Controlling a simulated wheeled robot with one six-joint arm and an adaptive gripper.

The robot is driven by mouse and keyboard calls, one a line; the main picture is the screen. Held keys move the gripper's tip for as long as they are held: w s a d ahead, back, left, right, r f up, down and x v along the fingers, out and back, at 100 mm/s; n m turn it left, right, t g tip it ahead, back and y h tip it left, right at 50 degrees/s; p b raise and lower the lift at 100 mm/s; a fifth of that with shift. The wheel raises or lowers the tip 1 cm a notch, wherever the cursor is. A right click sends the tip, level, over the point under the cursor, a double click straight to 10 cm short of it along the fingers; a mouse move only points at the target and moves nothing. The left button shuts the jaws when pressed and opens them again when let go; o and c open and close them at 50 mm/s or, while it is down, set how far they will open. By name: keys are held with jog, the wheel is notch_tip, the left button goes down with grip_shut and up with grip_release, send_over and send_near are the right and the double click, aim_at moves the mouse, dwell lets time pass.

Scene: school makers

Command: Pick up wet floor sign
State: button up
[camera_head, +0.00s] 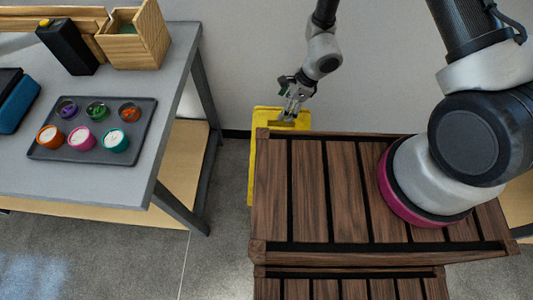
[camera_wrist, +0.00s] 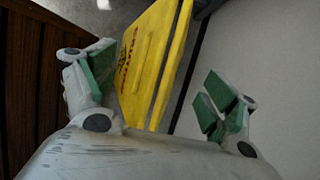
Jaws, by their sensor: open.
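The yellow wet floor sign (camera_head: 252,160) stands on the floor beside the slatted wooden top, close to the wall, in the head view. The wooden top hides much of it. In the wrist view the sign (camera_wrist: 150,60) shows as a yellow panel with dark red lettering. My gripper (camera_head: 291,114) is at the sign's top edge in the head view. In the wrist view my gripper (camera_wrist: 155,95) has its green-padded fingers spread wide, with the sign's near end between them. The left finger is close to the panel; I cannot tell whether it touches. The right finger is clear of it.
The dark slatted wooden top (camera_head: 310,190) is close on the sign's right. A grey table (camera_head: 120,185) at left carries a dark tray (camera_head: 45,153) with several cups, and a wooden box (camera_head: 130,50). Grey floor (camera_head: 220,230) lies between table and wooden top. The wall (camera_head: 240,60) is behind.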

jog(key=x, duration=0.8)
jog(key=shift+d+f, duration=0.15)
jog(key=shift+d, duration=0.15)
jog(key=shift+w, duration=0.15)
grip_shut()
